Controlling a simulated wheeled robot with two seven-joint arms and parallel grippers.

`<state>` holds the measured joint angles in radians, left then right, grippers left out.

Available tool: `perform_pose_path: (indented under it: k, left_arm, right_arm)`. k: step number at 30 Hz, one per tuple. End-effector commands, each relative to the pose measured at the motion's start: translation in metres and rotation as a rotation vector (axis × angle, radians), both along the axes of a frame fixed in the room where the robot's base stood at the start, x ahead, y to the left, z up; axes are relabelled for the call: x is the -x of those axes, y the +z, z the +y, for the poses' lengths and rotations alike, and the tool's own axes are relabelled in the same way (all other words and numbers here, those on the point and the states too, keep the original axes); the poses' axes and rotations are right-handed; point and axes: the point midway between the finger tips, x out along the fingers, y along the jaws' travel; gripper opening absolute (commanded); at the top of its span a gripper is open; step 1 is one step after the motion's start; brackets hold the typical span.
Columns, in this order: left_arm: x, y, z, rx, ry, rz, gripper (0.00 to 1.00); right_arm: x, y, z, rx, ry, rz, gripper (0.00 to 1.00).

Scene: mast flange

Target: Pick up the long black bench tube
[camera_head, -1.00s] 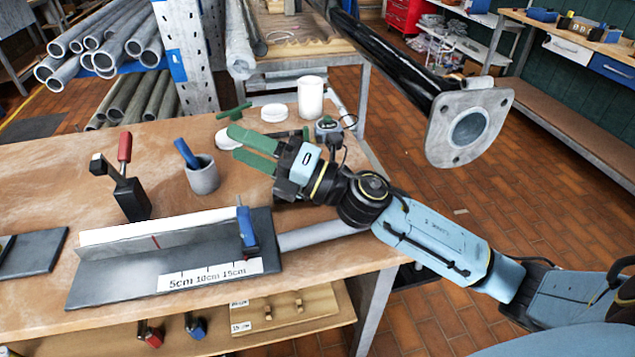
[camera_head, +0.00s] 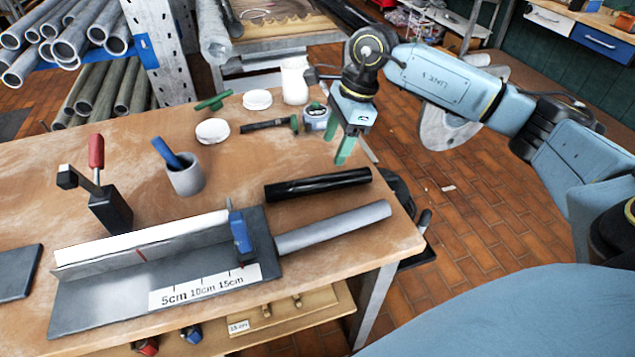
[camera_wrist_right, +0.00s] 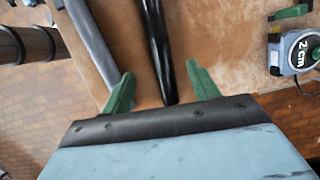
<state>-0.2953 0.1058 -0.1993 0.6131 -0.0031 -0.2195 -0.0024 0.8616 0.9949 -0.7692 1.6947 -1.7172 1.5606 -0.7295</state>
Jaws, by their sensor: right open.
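The long black bench tube (camera_head: 318,185) lies on the workbench (camera_head: 90,170), near its right edge and behind a grey tube (camera_head: 335,226). In the right wrist view, the black tube (camera_wrist_right: 157,45) runs lengthwise in line with the gap between the green fingers (camera_wrist_right: 160,78). Its near end shows between them, close to the palm edge. I cannot tell how high the fingers are above it. My left gripper is not in view.
The grey tube sits at a black measuring jig (camera_head: 90,310) with a blue clamp (camera_head: 239,232). A grey cup (camera_head: 186,178), a tape measure (camera_head: 315,118), white lids (camera_head: 213,131) and a white jar (camera_head: 295,80) stand around. A flange (camera_head: 445,128) shows behind my right arm.

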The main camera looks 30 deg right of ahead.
Motion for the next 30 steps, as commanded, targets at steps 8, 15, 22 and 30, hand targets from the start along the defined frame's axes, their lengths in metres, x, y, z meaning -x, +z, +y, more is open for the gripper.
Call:
perform_pose_path:
  k: [8, 15, 22, 30]
  left_arm:
    - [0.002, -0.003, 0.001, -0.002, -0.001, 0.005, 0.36]
    - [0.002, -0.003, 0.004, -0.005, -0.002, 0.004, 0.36]
    - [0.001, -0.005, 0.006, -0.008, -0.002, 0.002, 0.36]
    - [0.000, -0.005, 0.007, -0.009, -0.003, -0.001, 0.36]
  right_arm:
    - [-0.004, -0.044, 0.014, -0.004, 0.000, 0.002, 0.60]
    - [-0.005, -0.057, 0.018, -0.004, 0.001, 0.001, 0.60]
    - [-0.008, -0.089, 0.028, -0.005, 0.000, 0.003, 0.60]
    - [-0.009, -0.098, 0.031, -0.005, 0.000, -0.002, 0.60]
